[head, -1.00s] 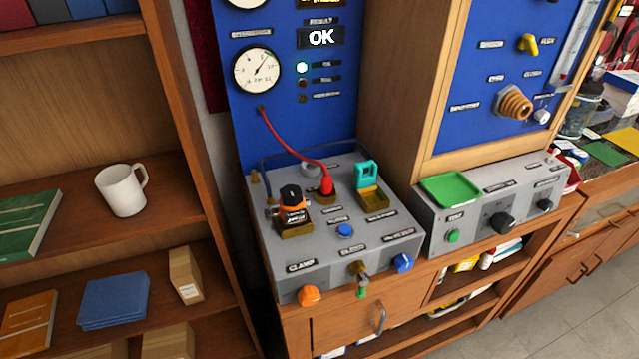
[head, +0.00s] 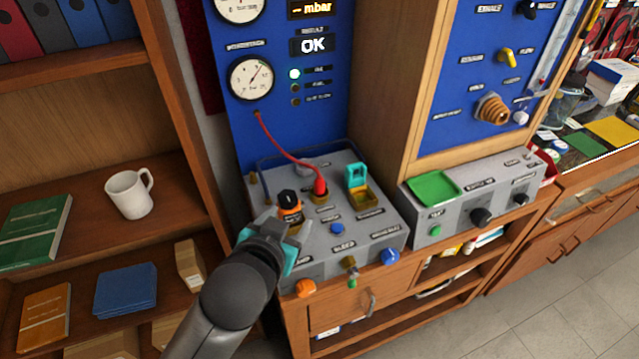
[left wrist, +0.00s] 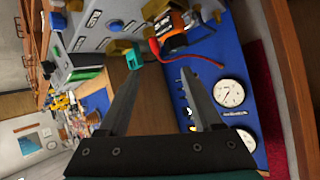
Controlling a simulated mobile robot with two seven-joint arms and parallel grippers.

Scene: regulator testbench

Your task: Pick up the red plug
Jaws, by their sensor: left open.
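The red plug (head: 320,186) stands upright in a socket on top of the grey test box (head: 365,240). A red cable runs from it up to the blue gauge panel. In the left wrist view the red plug (left wrist: 155,47) shows just beyond the fingertips, between them. My left gripper (head: 287,226) is open and empty, over the box's front left part, left of and nearer than the plug. The gripper also shows in the left wrist view (left wrist: 159,68), its two fingers apart. My right gripper is in neither view.
A black and orange regulator (head: 289,203) stands close left of the plug. A teal clip (head: 356,175) in a brass holder stands right of it. A blue button (head: 337,229) and knobs lie in front. The blue gauge panel (head: 300,130) rises behind.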

